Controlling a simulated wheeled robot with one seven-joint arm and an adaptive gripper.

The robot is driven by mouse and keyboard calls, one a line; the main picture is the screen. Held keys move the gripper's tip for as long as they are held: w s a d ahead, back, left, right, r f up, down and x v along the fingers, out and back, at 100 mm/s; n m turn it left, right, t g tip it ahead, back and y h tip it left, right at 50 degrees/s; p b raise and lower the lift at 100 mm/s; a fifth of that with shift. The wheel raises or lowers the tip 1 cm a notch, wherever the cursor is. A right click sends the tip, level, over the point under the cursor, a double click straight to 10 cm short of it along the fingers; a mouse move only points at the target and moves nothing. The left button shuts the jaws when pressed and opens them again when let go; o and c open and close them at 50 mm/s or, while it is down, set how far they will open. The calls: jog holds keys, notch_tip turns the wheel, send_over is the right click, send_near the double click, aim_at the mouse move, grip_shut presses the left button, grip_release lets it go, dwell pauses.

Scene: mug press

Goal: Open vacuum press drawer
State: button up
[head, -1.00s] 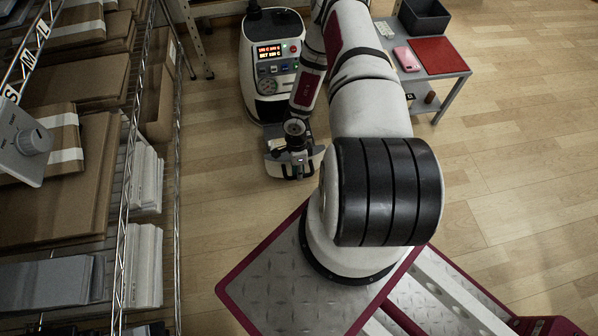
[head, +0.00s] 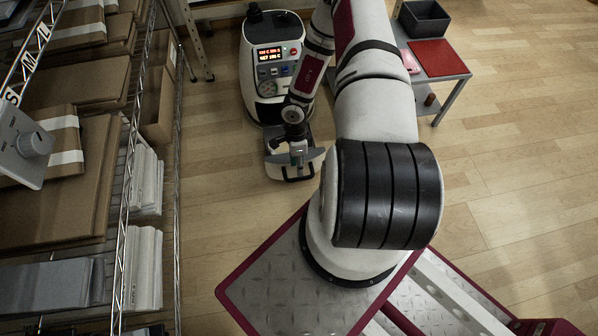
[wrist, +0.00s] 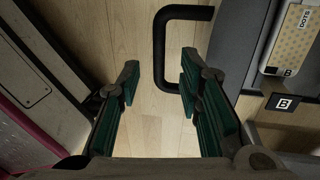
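The vacuum press (head: 258,95) is a white rounded machine with a lit display, at the top middle of the head view. Its low front part, with a black handle (head: 300,179), faces me. In the wrist view the black U-shaped handle (wrist: 159,45) joins a dark grey front (wrist: 238,45) at right. My gripper (head: 298,158) is over this front part. In the wrist view my gripper (wrist: 160,88) is open, its green fingers on either side of the handle's long bar. The lower handle end is partly hidden by the right finger. I cannot tell how deep the bar sits between the fingers.
A wire shelf (head: 128,200) with boxes and white boards runs along the left. A small table (head: 455,72) with a red mat (head: 440,57) and dark bin (head: 424,18) stands at the upper right. Wooden floor is clear between shelf and press.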

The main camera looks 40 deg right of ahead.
jog(key=v, duration=0.6)
jog(key=shift+r, duration=0.4)
